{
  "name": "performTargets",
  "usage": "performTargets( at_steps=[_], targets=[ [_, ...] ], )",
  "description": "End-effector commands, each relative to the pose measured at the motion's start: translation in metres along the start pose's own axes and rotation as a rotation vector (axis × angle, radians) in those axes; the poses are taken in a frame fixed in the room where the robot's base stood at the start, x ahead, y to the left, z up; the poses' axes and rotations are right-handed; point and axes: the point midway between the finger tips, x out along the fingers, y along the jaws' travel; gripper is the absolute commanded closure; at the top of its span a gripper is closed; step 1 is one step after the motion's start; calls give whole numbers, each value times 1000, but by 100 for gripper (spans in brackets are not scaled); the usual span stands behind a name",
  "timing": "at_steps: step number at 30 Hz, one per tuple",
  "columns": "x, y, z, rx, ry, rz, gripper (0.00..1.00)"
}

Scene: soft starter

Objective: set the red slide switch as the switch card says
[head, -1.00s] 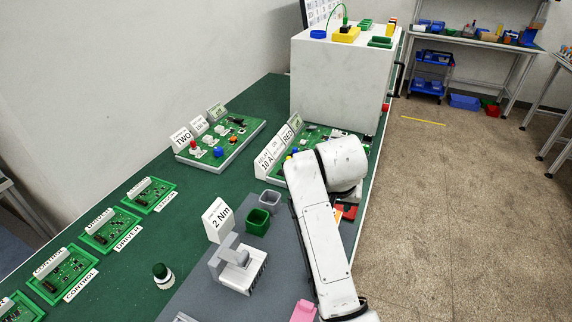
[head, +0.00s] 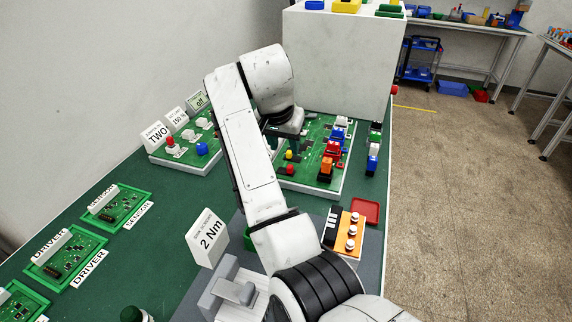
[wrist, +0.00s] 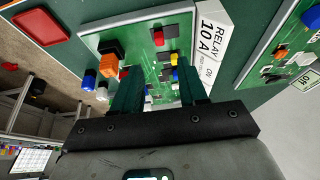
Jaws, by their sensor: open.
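The component board (head: 310,184) carries several small coloured parts; it also shows in the wrist view (wrist: 140,28). A red part (head: 333,149) stands near its right side, behind an orange part. Another red part (head: 290,170) sits near the front left, and it shows in the wrist view (wrist: 158,37). I cannot tell which one is the slide switch. A card in the wrist view reads "RELAY 10 A", and a smaller card (wrist: 208,72) beside it reads "ON" with tiny red-related text. My gripper (wrist: 160,88) is open above the board, pointing down, with dark green fingers apart and partly hiding parts.
A white cabinet (head: 340,60) is behind.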

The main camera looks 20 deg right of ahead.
Motion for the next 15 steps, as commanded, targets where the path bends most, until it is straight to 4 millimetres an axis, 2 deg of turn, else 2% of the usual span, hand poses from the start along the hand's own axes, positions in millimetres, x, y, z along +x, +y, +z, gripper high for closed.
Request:
performTargets(
  at_steps=[15],
  targets=[
    [85, 1, 0, -1, -2, 2, 57]
  ],
)
